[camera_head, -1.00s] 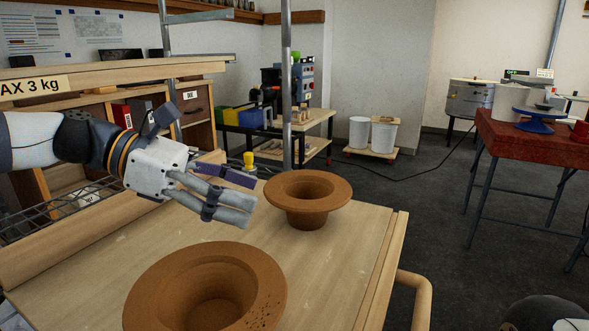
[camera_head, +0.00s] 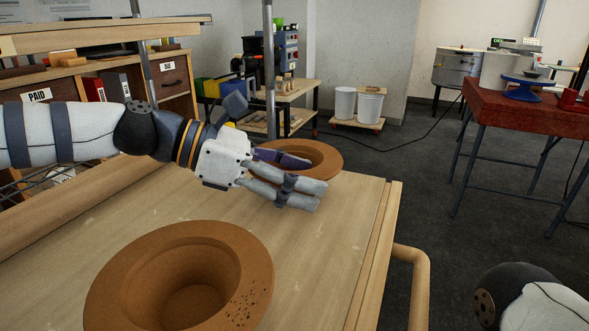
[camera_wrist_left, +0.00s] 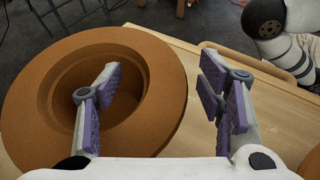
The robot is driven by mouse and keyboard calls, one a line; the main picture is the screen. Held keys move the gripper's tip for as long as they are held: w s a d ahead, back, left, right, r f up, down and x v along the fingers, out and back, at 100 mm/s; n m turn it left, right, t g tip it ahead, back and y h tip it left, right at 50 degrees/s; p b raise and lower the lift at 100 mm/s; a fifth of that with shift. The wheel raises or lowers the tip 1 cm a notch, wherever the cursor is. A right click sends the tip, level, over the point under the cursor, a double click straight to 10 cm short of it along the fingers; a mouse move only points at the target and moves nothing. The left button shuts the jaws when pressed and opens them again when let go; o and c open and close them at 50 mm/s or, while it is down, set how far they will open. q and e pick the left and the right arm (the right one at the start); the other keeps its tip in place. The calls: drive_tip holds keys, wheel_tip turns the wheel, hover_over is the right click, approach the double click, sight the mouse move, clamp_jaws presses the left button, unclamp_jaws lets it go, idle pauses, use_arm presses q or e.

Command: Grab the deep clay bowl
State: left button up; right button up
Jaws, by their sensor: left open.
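Two brown clay bowls with wide flat rims stand on the wooden table. The far bowl (camera_head: 322,152) is partly hidden behind my left gripper (camera_head: 314,178). The near bowl (camera_head: 180,280) has a speckled patch on its right side and a deep round hollow. My left gripper is open and empty. In the left wrist view its fingers (camera_wrist_left: 163,68) are spread, with one finger over the far bowl's (camera_wrist_left: 165,100) hollow and the other to the right of its rim. I cannot tell whether either finger touches it. The right gripper is out of view; only part of that arm shows.
The wooden table top (camera_head: 300,260) is clear around the near bowl, with a rail handle (camera_head: 418,280) at its right edge. A shelf unit (camera_head: 115,85) stands behind my left arm. A red table (camera_head: 530,112) is farther off at the right.

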use_arm(q)
clamp_jaws()
drive_tip(key=shift+r, duration=0.15)
drive_tip(key=r, duration=0.3)
drive_tip(key=r+p, duration=0.1)
drive_tip(key=shift+s+a+r, duration=0.1)
drive_tip(key=shift+s+r, duration=0.1)
drive_tip(key=shift+s, duration=0.15)
drive_tip(key=s+a+r+p, duration=0.1)
drive_tip(key=s+r+p, duration=0.1)
drive_tip(key=s+r, duration=0.2)
drive_tip(key=s+a+r+p, duration=0.1)
drive_tip(key=s+r, duration=0.3)
drive_tip(key=s, duration=0.5)
drive_tip(key=shift+r+p, duration=0.25)
drive_tip(key=shift+p, duration=0.15)
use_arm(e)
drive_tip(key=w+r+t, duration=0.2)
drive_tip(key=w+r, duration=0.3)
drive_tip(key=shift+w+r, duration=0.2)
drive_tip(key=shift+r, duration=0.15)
